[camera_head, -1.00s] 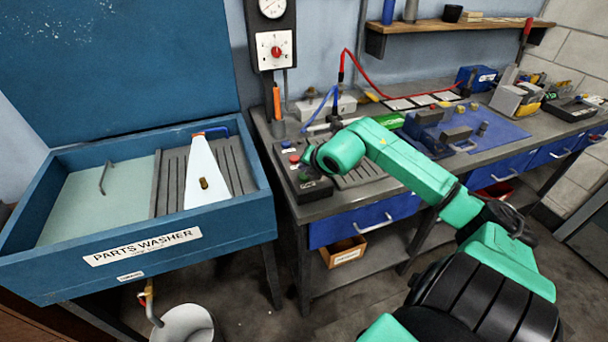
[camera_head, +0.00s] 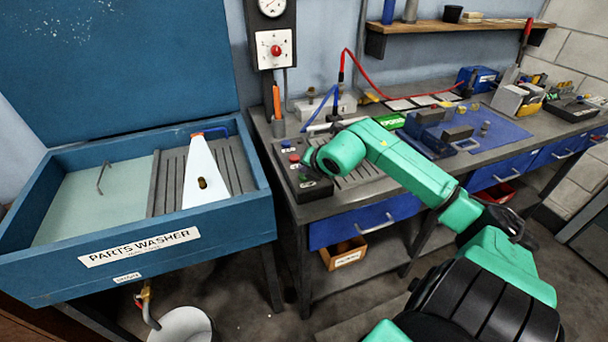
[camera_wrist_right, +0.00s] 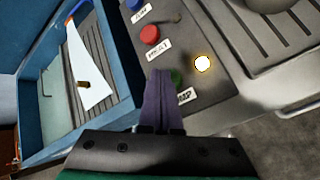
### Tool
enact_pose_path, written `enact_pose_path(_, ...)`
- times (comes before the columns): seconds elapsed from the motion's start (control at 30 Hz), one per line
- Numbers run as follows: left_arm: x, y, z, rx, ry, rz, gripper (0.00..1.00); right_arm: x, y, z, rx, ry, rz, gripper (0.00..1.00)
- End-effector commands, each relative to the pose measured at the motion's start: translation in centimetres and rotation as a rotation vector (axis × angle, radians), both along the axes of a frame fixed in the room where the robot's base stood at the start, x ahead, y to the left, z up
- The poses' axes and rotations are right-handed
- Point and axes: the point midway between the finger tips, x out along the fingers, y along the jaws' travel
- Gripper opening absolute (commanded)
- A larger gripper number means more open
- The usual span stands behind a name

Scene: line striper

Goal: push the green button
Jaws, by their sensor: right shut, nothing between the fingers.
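The green button (camera_wrist_right: 175,77) sits on a dark control panel (camera_wrist_right: 222,88), beside a label, in the right wrist view. My right gripper (camera_wrist_right: 162,78) is shut and empty. Its fingertips show just left of the green button and cover part of its edge; whether they touch it I cannot tell. In the head view the green button (camera_head: 303,177) shows at the near end of the panel, just below the dark end of my right arm; the fingers there are not clear. My left gripper is not in view.
A red button (camera_wrist_right: 150,34) and a blue button (camera_wrist_right: 134,5) sit farther along the same panel. A bright round light (camera_wrist_right: 202,63) glows right of the green button. The blue parts washer (camera_head: 140,245) stands left of the bench.

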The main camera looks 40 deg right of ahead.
Motion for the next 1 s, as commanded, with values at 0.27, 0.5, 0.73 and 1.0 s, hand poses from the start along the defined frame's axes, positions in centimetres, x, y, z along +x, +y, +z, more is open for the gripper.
enact_pose_path(0.27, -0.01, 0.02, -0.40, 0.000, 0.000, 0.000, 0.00, 0.01, 0.01, -0.29, 0.000, -0.001, 0.001, 0.00)
enact_pose_path(0.5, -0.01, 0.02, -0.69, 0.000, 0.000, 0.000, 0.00, 0.01, 0.01, -0.51, 0.000, -0.001, 0.001, 0.00)
enact_pose_path(0.73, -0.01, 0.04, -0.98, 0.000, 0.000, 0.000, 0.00, 0.00, 0.02, -0.72, 0.000, -0.001, 0.001, 0.00)
enact_pose_path(1.0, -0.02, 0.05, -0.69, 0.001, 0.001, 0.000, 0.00, 0.03, 0.02, -0.09, 0.000, -0.001, 0.001, 0.00)
